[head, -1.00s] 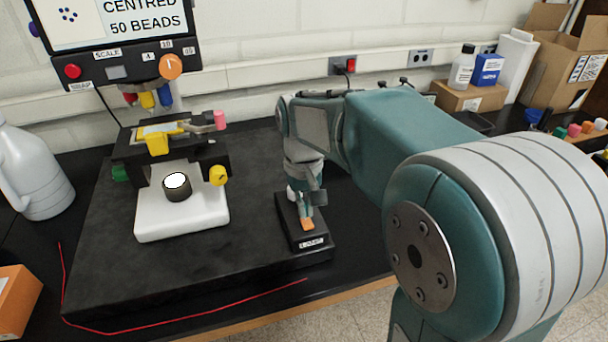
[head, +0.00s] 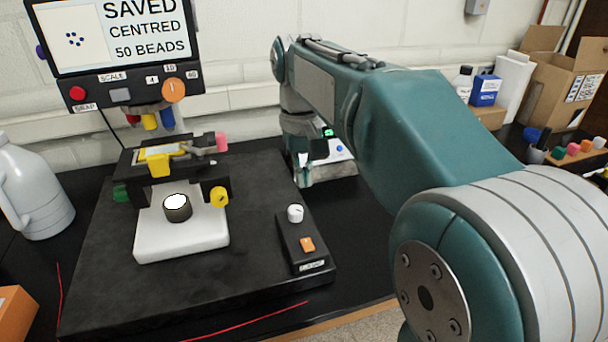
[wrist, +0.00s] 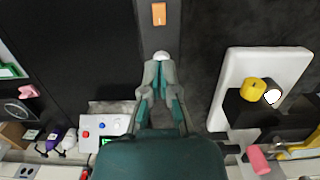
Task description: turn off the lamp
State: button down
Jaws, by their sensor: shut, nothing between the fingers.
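The lamp (head: 177,202) is a short dark cylinder with a bright white top on the microscope's white base (head: 180,243); it also shows in the wrist view (wrist: 272,96). A black control box (head: 290,242) to its right carries a white knob (head: 295,213) and an orange rocker switch (head: 307,244). In the wrist view the switch (wrist: 159,14) lies beyond the knob (wrist: 161,55). My gripper (wrist: 159,66) is shut and empty, its tips close to the knob in the picture and apart from the switch. In the head view the fingertips are hard to make out.
The microscope stage (head: 160,158) has yellow, green and pink fittings. A screen (head: 115,35) stands above it. A white device with buttons (wrist: 103,127) sits behind the control box. A grey jug (head: 32,195) stands left. Black table is free right of the box.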

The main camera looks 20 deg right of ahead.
aim_at(308, 248)
jog(key=shift+s+r, duration=0.15)
jog(key=shift+s, duration=0.1)
jog(key=f, duration=0.4)
jog(key=s+f, duration=0.1)
jog(key=f, duration=0.9)
jog(key=shift+s, duration=0.35)
jog(key=shift+s+f, duration=0.5)
jog(key=shift+f, duration=0.1)
jog(key=shift+w, duration=0.15)
jog(key=shift+w+r, duration=0.15)
jog(key=shift+w, duration=0.45)
